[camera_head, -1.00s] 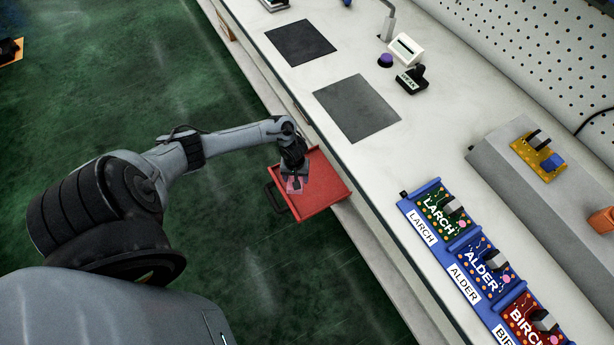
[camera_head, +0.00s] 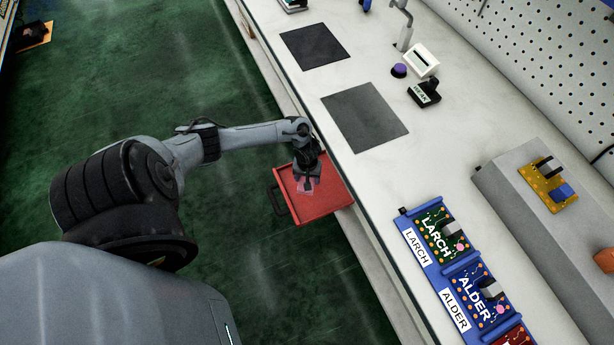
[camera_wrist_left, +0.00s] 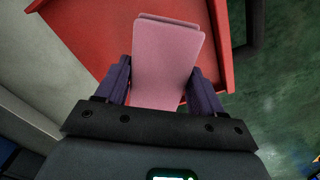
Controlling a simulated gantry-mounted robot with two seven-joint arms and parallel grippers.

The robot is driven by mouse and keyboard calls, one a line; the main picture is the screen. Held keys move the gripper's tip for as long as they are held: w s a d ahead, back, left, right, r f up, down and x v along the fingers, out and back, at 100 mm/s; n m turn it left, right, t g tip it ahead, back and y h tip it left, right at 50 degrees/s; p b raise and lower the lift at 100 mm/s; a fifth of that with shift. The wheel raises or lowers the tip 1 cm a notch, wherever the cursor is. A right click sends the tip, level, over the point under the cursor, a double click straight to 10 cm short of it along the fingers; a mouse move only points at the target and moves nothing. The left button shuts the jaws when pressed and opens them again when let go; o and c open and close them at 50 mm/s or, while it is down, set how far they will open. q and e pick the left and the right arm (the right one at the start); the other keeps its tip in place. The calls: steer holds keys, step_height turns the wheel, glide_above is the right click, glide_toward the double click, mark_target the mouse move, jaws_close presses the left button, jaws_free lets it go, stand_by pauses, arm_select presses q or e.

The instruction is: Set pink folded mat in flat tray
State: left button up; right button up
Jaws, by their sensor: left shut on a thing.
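The pink folded mat (camera_wrist_left: 167,60) is a thin doubled slab with rounded corners. My left gripper (camera_wrist_left: 163,88) is shut on it, with one dark finger on each side. In the head view the left gripper (camera_head: 306,182) is over the flat red tray (camera_head: 325,203), and a little of the pink mat shows between its fingers. The red tray also fills the upper part of the left wrist view (camera_wrist_left: 90,28), behind the mat. I cannot tell whether the mat touches the tray floor. My right gripper is in neither view.
The tray sticks out beside the front edge of the white bench (camera_head: 372,190), above the green floor. The bench carries two dark mats (camera_head: 364,117), a blue rack with labelled boards (camera_head: 437,262), a purple button (camera_head: 399,70) and a grey block (camera_head: 530,200).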

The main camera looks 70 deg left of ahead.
arm_select(q)
steer(key=shift+f+b, duration=1.75)
steer(key=shift+f, duration=1.25)
steer(key=shift+f, duration=0.5)
steer(key=o, duration=1.1)
step_height(320, 180, up, 10)
steer(key=p, duration=0.6)
steer(key=shift+r, duration=0.45)
